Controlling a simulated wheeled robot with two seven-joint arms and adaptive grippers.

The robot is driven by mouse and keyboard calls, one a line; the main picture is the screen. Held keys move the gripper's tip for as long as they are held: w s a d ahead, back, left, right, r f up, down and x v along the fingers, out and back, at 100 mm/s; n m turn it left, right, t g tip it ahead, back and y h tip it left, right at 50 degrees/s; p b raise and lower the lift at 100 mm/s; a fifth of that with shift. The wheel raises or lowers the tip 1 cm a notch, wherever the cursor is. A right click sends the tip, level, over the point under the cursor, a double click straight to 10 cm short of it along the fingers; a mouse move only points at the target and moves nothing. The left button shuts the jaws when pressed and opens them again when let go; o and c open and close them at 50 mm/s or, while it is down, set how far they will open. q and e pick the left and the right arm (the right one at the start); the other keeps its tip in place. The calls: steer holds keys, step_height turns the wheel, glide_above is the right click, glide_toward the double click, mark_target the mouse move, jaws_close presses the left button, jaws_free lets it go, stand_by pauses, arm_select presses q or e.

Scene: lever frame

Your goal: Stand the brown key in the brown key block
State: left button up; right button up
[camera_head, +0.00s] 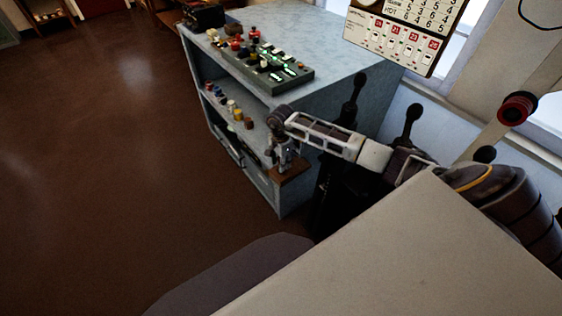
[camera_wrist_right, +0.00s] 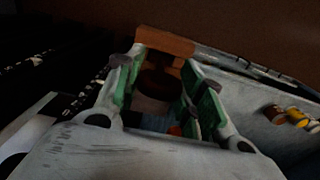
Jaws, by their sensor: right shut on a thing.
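My right gripper (camera_head: 283,158) reaches over the front edge of the cabinet's open shelf. In the right wrist view its green-padded fingers (camera_wrist_right: 160,88) are closed around a dark brown round thing, which I take as the brown key (camera_wrist_right: 158,84). An orange-brown block, which I take as the brown key block (camera_wrist_right: 165,42), lies just beyond the fingertips. In the head view the block (camera_head: 290,175) is directly below the gripper at the shelf's near end. The gripper hides the key in the head view. I cannot tell whether the key touches the block. My left gripper is not in view.
Several small coloured pieces (camera_head: 232,107) stand along the cabinet shelf. A panel with lit buttons (camera_head: 263,62) lies on the cabinet top. Black levers (camera_head: 409,125) rise beside my right arm. A calendar (camera_head: 404,30) hangs at the back. The floor at left is clear.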

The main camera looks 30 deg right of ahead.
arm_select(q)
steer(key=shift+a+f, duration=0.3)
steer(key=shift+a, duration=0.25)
arm_select(e)
steer(key=shift+f, duration=0.35)
arm_select(q)
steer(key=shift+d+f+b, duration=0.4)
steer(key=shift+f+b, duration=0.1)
steer(key=shift+b, duration=0.25)
arm_select(e)
steer(key=shift+f, duration=0.55)
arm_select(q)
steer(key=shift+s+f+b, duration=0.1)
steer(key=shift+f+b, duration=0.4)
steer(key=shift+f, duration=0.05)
arm_select(e)
steer(key=shift+f, duration=0.7)
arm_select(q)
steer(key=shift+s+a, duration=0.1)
arm_select(e)
steer(key=o, duration=1)
steer(key=shift+o, duration=0.2)
steer(key=shift+r+p, duration=2)
steer(key=shift+r, duration=1.55)
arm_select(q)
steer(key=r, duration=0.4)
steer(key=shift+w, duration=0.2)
